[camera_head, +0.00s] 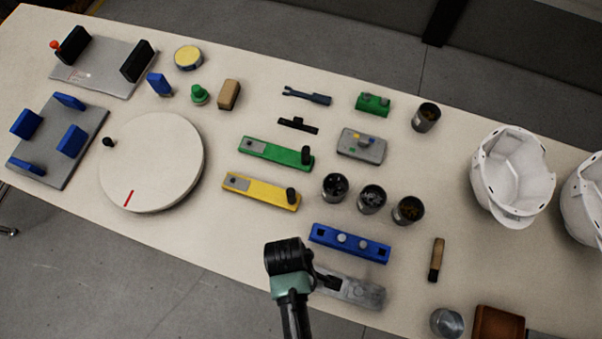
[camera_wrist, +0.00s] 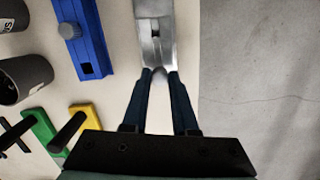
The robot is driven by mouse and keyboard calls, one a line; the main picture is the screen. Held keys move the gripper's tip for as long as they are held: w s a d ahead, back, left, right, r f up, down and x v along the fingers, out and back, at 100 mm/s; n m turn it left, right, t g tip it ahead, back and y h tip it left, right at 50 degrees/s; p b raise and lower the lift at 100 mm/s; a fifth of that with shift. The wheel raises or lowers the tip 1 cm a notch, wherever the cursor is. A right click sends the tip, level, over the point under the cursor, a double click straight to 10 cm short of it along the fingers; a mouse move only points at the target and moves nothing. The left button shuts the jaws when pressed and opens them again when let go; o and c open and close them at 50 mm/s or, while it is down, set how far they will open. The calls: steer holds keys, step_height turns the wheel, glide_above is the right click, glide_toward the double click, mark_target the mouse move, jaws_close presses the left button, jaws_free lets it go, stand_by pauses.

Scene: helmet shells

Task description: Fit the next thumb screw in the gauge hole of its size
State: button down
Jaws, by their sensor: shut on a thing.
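My gripper (camera_wrist: 158,74) is shut on a small grey rounded piece, probably a thumb screw (camera_wrist: 159,71), mostly hidden between the fingertips. In the head view my gripper (camera_head: 327,281) is over the left end of a grey metal bar (camera_head: 367,293). In the wrist view this bar (camera_wrist: 156,50) lies just ahead of the fingertips and has a dark opening in its top. I cannot tell whether the held piece touches it. A blue bar (camera_head: 325,236) lies alongside with two grey round knobs, perhaps thumb screws; the wrist view shows one knob (camera_wrist: 70,31) and a dark hole in the bar's end.
Yellow (camera_head: 256,191) and green (camera_head: 262,151) bars with black upright knobs lie to the left. Several dark cups, including one cup (camera_head: 371,198), stand behind the blue bar. A brush (camera_head: 436,260) lies to the right. The table's front edge is close to the grey bar.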

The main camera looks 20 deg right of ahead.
steer(key=shift+f+b, duration=0.5)
steer(key=shift+f, duration=0.5)
stand_by(0.4)
steer(key=c, duration=0.6)
jaws_free()
step_height(320, 180, up, 13)
steer(key=w+a, duration=0.1)
steer(key=shift+w, duration=0.15)
stand_by(0.4)
